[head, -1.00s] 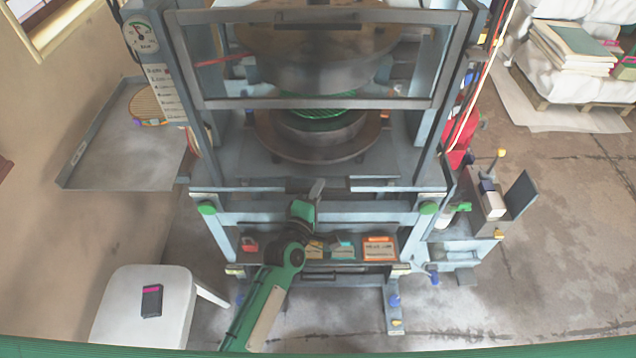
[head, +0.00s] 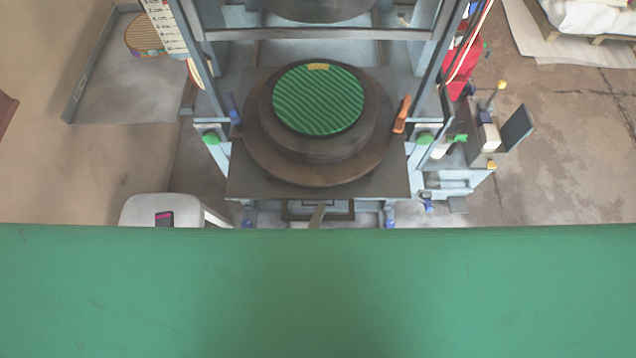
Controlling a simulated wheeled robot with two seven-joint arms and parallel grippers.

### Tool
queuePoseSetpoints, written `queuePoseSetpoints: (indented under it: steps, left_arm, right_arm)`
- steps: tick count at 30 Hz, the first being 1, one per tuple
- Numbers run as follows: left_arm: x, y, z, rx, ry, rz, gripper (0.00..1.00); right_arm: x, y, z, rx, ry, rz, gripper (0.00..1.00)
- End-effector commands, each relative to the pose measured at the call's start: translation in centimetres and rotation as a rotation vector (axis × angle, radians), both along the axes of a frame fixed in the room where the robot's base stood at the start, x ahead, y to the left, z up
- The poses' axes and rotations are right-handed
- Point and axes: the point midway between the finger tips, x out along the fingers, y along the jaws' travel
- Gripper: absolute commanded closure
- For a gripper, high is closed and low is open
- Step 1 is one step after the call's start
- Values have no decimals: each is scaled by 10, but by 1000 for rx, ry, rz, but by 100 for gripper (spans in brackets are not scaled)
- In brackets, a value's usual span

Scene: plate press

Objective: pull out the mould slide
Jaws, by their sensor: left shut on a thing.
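The mould slide (head: 240,182) is a grey plate drawn toward me out of the press frame. It carries a wide brown round base with a dark mould (head: 318,150) on it. A green ribbed disc (head: 318,100) with a small yellow mark lies on top. A dark rectangular handle (head: 345,212) shows at the slide's front edge. My left gripper (head: 317,215) is shut at this handle; only a small part of it shows, and the rest is hidden behind my green body. My right gripper is not in view.
The press's upper block (head: 320,8) hangs behind and above the mould. An orange lever (head: 402,115) and a blue one (head: 232,108) stand beside the slide.

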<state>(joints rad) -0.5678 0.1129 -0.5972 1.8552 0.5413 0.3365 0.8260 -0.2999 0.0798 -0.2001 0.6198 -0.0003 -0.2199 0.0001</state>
Motion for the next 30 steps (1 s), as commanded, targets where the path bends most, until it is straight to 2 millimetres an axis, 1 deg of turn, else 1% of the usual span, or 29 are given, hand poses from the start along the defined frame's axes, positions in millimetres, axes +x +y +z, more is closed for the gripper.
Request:
queuePoseSetpoints:
  steps: [1, 3, 9, 15, 26, 27, 28, 30]
  left_arm:
    - [-13, 0, -2, 2, 7, -4, 100]
    - [-25, -1, -2, 1, 6, -4, 100]
    - [-49, 0, -1, 2, 4, -3, 100]
    - [-58, 0, -1, 1, 3, -2, 100]
    - [-58, 0, -1, 1, 1, -1, 100]
    - [-58, 0, -1, 1, 1, -1, 83]
    - [-58, 0, -1, 1, 1, -1, 78]
    - [-58, 0, -1, 1, 1, -1, 78]
  right_arm:
    - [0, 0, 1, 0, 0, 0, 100]
    - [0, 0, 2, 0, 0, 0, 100]
    - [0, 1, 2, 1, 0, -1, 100]
    - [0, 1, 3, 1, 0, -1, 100]
    - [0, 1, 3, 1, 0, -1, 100]
    - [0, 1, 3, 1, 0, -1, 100]
    - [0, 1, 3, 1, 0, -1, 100]
    - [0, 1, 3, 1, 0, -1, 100]
